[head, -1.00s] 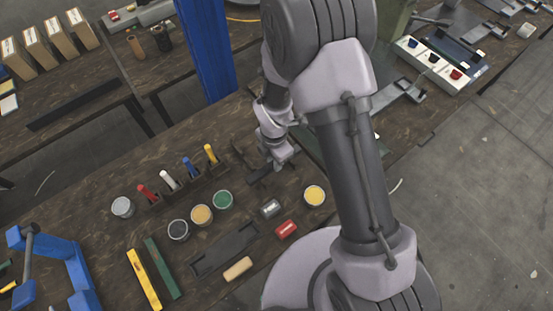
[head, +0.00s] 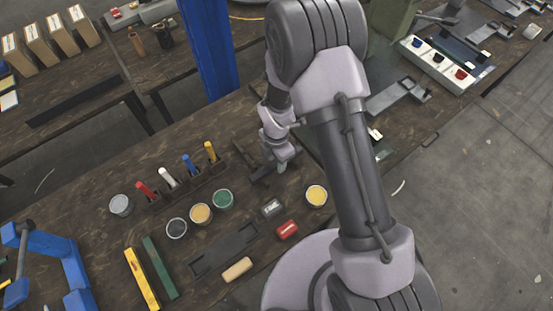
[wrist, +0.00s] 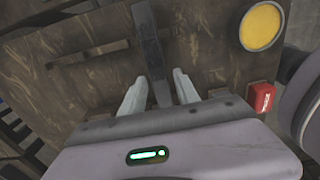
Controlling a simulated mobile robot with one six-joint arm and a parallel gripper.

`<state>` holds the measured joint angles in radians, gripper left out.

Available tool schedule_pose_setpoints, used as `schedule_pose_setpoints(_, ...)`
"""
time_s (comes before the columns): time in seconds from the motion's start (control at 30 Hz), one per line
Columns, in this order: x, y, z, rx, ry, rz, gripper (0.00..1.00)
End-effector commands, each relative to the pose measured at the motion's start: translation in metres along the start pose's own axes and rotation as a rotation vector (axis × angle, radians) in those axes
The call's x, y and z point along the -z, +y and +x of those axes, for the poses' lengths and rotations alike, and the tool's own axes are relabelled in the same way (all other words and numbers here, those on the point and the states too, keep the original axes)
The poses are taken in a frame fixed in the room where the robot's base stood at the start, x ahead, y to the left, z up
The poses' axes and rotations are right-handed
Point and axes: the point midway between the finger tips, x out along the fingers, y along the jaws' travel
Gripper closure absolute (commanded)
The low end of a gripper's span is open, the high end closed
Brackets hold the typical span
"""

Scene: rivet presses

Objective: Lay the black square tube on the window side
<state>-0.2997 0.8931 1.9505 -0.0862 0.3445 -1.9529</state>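A dark, near-black bar (wrist: 151,50), which looks like the square tube, lies on the brown bench. In the wrist view it runs between the two fingers of my gripper (wrist: 160,90), with a visible gap on each side. My gripper is open and low over the bench, around the bar's near end. In the head view my gripper (head: 282,167) is at the right end of this dark bar (head: 261,174). Another dark strip (head: 242,154) lies close by, and my arm hides part of this area. No window or marked window side can be made out.
A holder with coloured markers (head: 188,183) stands left of my gripper. Round tins (head: 200,214), a red block (head: 287,230), a dark tray (head: 223,250), and yellow (head: 142,279) and green (head: 160,267) bars lie nearer. A blue post (head: 208,60) rises behind.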

Motion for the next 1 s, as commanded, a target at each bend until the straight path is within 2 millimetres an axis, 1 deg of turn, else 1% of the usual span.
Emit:
schedule_pose_setpoints(0.27,0.0,0.0,-0.001,0.0,0.0,0.0,0.56)
schedule_pose_setpoints(0.33,0.0,0.0,-0.005,0.0,0.0,0.0,0.56)
schedule_pose_setpoints(0.47,0.0,0.001,-0.031,-0.003,-0.001,0.0,0.56)
schedule_pose_setpoints(0.6,0.0,0.001,-0.074,-0.004,-0.001,0.001,0.56)
schedule_pose_setpoints(0.73,0.0,0.001,-0.107,-0.003,-0.001,-0.001,0.56)
schedule_pose_setpoints(0.83,0.0,0.0,-0.123,-0.001,0.0,0.001,0.56)
schedule_pose_setpoints(0.9,0.0,0.0,-0.128,0.0,0.0,0.001,0.56)
schedule_pose_setpoints(1.0,0.0,0.0,-0.131,0.0,0.0,0.002,0.56)
